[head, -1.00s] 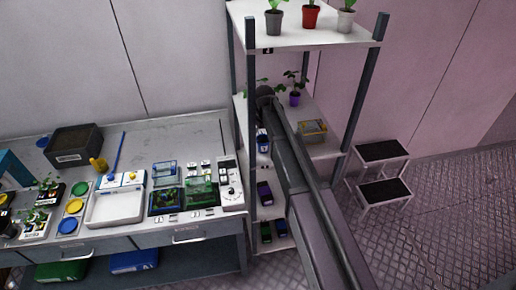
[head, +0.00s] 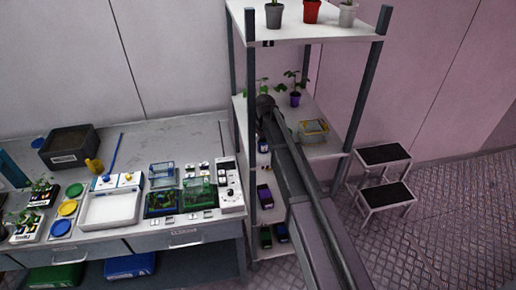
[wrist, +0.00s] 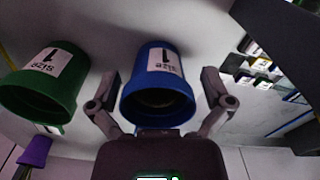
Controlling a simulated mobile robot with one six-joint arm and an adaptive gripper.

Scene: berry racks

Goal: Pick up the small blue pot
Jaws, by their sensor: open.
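The small blue pot (wrist: 158,88) carries a white label marked "size 1". In the wrist view it appears upside down, its open rim toward my gripper. My gripper (wrist: 158,88) is open, with one finger on each side of the pot. Narrow gaps show between the fingers and the pot's sides, so it is not gripped. In the head view my own arm covers my gripper and most of the shelf spot where it reaches.
A green pot (wrist: 42,84) with the same label stands close beside the blue one. A purple pot (wrist: 34,155) shows at the wrist view's lower left.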

